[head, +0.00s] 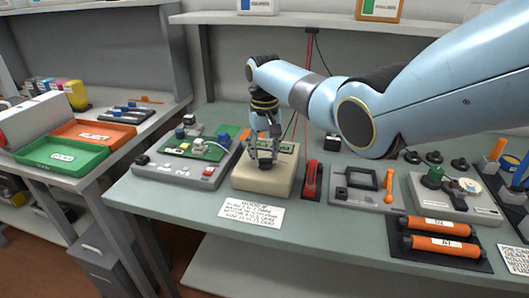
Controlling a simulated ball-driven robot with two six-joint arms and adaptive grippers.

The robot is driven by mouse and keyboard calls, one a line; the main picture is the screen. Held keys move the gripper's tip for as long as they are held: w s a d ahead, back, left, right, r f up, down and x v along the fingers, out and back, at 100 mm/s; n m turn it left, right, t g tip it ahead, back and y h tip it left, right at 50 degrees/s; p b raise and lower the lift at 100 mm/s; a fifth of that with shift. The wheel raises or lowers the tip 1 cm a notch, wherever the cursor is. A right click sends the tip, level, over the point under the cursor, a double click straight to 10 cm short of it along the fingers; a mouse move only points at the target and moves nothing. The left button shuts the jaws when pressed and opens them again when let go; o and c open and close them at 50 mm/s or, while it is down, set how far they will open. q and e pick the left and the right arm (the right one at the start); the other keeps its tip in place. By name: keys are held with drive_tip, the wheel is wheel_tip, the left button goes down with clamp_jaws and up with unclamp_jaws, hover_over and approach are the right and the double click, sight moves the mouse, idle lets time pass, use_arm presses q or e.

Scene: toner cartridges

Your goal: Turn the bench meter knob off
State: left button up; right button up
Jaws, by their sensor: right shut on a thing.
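The bench meter (255,184) is a beige box standing on the green-grey bench, left of the middle in the head view. A green display shows at its back edge, partly behind my fingers. My right gripper (264,163) points down from above onto the top of the meter. Its dark fingers are shut on the knob, which they hide almost wholly, so I cannot read its setting. My left gripper is not in view.
A handwritten card (251,211) lies in front of the meter. A grey unit with a green board (208,150) stands to its left, a red tool (311,180) to its right. Orange cartridges (443,247) lie front right. The front left bench is clear.

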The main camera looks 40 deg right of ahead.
drive_tip(key=n+p, duration=0.2)
drive_tip(key=n, duration=0.2)
drive_tip(key=shift+r+n, duration=0.1)
drive_tip(key=shift+n, duration=0.2)
drive_tip(key=n+p, duration=0.1)
drive_tip(key=n, duration=0.5)
drive_tip(key=shift+a, duration=0.2)
drive_tip(key=n+p, duration=0.1)
drive_tip(key=n, duration=0.5)
drive_tip(key=shift+s+n, duration=0.1)
drive_tip(key=shift+n, duration=0.3)
drive_tip(key=n+p, duration=0.1)
drive_tip(key=n, duration=0.5)
drive_tip(key=shift+s+a, duration=0.1)
drive_tip(key=o, duration=1.2)
drive_tip(key=shift+c, duration=0.2)
